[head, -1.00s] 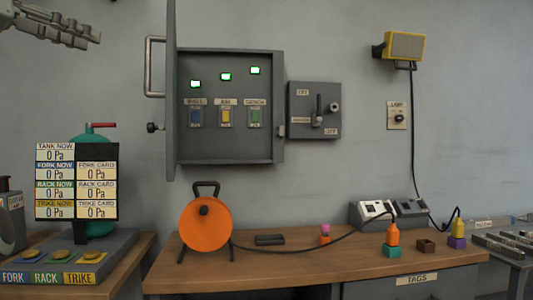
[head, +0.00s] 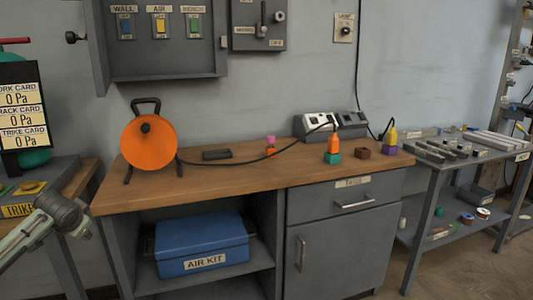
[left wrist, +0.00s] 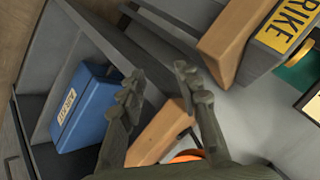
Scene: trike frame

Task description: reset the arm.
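My left arm shows at the lower left of the head view, a grey-green link with a dark joint, in front of the left bench. In the left wrist view my left gripper (left wrist: 158,80) has its two fingers spread wide with nothing between them. Behind the fingers are the wooden bench edge and a strip of the orange reel. I cannot make out the left fingers in the head view. My right arm and gripper are not in view.
The wooden bench (head: 240,182) carries the orange reel (head: 140,152) and small coloured parts. A blue air kit box (head: 200,240) sits on its shelf, also in the left wrist view (left wrist: 85,105). The gauge stand's bench (head: 85,178) is at left; a parts rack (head: 445,160) at right.

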